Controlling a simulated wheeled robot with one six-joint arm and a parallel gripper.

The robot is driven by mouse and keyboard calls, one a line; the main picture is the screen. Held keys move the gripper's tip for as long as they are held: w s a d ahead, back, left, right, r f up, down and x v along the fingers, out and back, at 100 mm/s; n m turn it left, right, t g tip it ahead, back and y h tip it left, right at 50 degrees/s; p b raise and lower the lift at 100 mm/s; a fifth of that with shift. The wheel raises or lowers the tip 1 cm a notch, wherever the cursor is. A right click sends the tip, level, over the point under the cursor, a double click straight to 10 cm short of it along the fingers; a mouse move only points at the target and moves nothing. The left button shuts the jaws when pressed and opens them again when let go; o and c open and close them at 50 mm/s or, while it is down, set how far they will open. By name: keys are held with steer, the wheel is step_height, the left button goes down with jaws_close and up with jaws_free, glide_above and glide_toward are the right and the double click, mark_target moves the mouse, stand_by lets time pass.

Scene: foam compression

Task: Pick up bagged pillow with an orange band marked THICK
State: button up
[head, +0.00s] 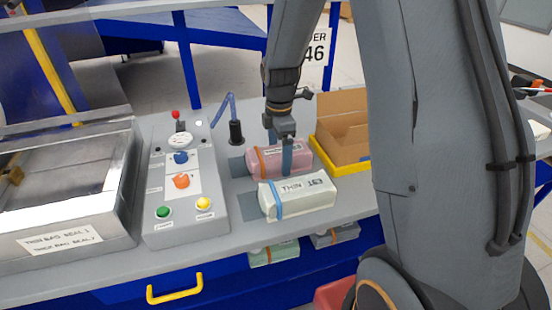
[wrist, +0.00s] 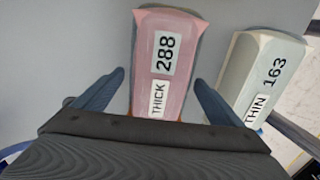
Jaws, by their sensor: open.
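The pink bagged pillow (head: 267,162) with an orange band lies on the grey bench in the head view. In the wrist view the pink pillow (wrist: 163,62) shows labels reading THICK and 288. My gripper (head: 279,150) is over it, pointing down. In the wrist view my gripper (wrist: 160,80) is open, with one finger on either side of the pillow and a gap on both sides. I cannot tell how far the fingertips are above the bench. The band is mostly hidden by my gripper in the wrist view.
A whitish pillow (head: 302,196) marked THIN with a blue band lies just in front, close to my right finger in the wrist view (wrist: 265,75). An open cardboard box (head: 343,125) stands behind right. A button panel (head: 186,205) and metal sealer (head: 75,255) are left.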

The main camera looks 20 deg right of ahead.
steer(key=shift+c, duration=0.2)
steer(key=c, duration=1.1)
